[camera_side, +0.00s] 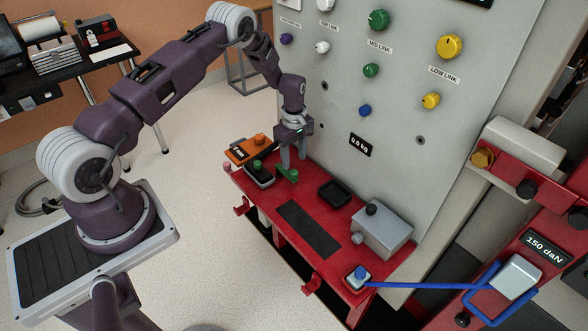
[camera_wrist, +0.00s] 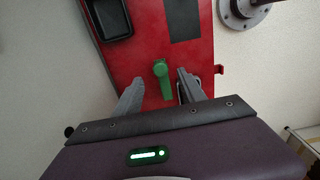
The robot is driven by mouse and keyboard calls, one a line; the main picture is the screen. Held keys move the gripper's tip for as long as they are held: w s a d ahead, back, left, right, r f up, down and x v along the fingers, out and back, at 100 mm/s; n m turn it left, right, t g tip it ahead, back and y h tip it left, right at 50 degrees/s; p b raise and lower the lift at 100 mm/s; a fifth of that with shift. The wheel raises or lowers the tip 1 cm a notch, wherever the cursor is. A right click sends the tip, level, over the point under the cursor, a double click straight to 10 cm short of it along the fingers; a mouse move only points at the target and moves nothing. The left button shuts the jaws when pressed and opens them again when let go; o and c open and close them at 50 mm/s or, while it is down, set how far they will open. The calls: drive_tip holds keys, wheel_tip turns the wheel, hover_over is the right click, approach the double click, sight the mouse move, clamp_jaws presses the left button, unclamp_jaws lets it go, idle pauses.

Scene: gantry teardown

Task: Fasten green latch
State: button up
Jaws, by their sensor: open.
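The green latch (camera_side: 289,175) is a small lever on the red bench, near its left end in the side view. It also shows in the wrist view (camera_wrist: 163,80), with a round head at its far end and a narrow arm pointing toward me. My gripper (camera_side: 292,163) points down over it. In the wrist view my gripper's fingers (camera_wrist: 160,86) stand apart, one to each side of the latch, with a visible gap from it. Nothing is held. I cannot tell how high the fingertips are above the bench.
On the red bench (camera_side: 240,184) are an orange device (camera_side: 249,149), a green-knobbed box (camera_side: 259,175), a black tray (camera_side: 335,193) and a grey box (camera_side: 383,233). A blue-knobbed box (camera_side: 357,279) stands by a blue rod (camera_side: 420,286). The grey panel (camera_side: 330,110) rises behind.

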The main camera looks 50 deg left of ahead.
sight(294, 172)
wheel_tip(294, 172, down, 6)
drive_tip(key=shift+r, duration=0.25)
clamp_jaws()
idle(1.3)
